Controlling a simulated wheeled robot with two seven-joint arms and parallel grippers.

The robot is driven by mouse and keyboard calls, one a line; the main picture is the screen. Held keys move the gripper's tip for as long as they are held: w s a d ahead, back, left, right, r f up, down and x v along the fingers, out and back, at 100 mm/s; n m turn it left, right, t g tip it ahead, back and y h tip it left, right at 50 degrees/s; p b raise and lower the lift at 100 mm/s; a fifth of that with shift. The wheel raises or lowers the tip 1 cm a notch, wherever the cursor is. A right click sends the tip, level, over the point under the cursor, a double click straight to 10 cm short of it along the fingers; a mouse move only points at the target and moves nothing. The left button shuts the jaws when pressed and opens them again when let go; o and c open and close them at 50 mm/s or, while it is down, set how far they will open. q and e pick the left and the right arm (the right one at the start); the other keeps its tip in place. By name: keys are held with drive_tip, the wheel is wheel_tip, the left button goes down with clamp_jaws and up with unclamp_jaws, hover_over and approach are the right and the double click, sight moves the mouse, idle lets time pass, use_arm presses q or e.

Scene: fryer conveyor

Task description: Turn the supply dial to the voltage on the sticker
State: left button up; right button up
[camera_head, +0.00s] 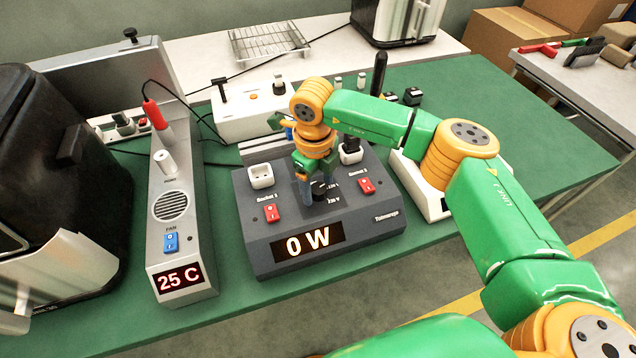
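The dark grey supply box (375,233) sits on the green table and its display (308,242) reads "0 W". Its black dial (319,190) shows partly on the top panel between two red switches. Small white voltage marks are beside the dial, too small to read surely. My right gripper (312,192) points down right at the dial, and its fingers cover part of it. I cannot tell whether they touch or grip it. No sticker with a voltage can be made out. My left gripper is not in view.
White sockets (261,176) stand on the box on either side of my wrist. To the left is a grey fan unit (183,278) reading "25 C", with a red-handled tool (155,114). A black fryer-like appliance (60,170) stands far left. A white box (245,112) is behind.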

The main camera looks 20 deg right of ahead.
sight(317, 190)
drive_tip(key=shift+r, duration=0.2)
drive_tip(key=r+b, duration=0.1)
drive_tip(key=r, duration=0.2)
drive_tip(key=r+b, duration=0.1)
drive_tip(key=r, duration=0.2)
drive_tip(key=shift+s+a, duration=0.1)
drive_tip(key=shift+a, duration=0.1)
drive_tip(key=shift+r, duration=0.35)
